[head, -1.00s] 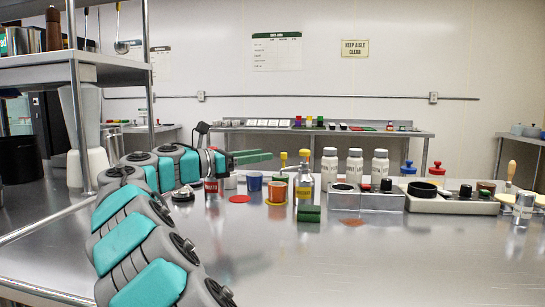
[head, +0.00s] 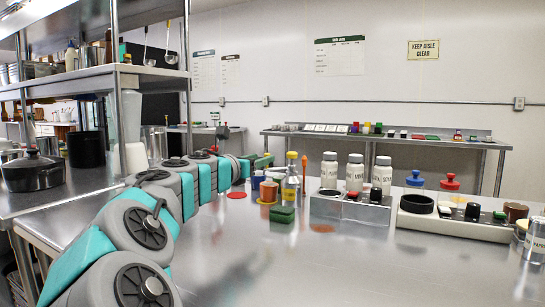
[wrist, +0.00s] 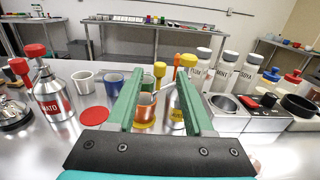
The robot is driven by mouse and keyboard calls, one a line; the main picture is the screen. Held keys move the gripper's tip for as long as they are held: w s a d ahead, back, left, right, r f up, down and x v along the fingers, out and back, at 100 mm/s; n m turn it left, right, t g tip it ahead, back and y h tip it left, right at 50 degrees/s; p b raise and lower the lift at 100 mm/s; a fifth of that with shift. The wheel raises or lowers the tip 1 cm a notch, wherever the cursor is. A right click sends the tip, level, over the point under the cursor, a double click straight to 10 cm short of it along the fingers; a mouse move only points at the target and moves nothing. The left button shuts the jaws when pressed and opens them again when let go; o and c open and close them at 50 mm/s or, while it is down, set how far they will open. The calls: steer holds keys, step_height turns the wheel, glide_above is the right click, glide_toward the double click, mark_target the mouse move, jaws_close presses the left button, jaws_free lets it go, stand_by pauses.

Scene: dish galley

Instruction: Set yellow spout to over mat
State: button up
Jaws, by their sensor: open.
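A steel bottle (head: 291,187) with a yellow label stands mid-counter; part of it also shows in the wrist view (wrist: 178,117). The yellow spout (wrist: 159,71) appears between my fingertips, above an orange cup (wrist: 145,112). A yellow-orange top (wrist: 187,61) shows just right of it. My gripper (wrist: 159,78) is open and empty, fingers pointing forward; touching cannot be told. In the head view my green fingers (head: 261,161) are left of the bottle.
A red-topped bottle (wrist: 50,100), a white cup (wrist: 84,83) and a blue cup (wrist: 112,79) stand left. White shakers (head: 355,173) and a steel holder (head: 350,208) stand right. The front counter is clear.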

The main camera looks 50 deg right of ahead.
steer(key=x, duration=0.7)
steer(key=shift+d, duration=0.25)
steer(key=shift+w, duration=0.1)
jaws_close()
stand_by(1.1)
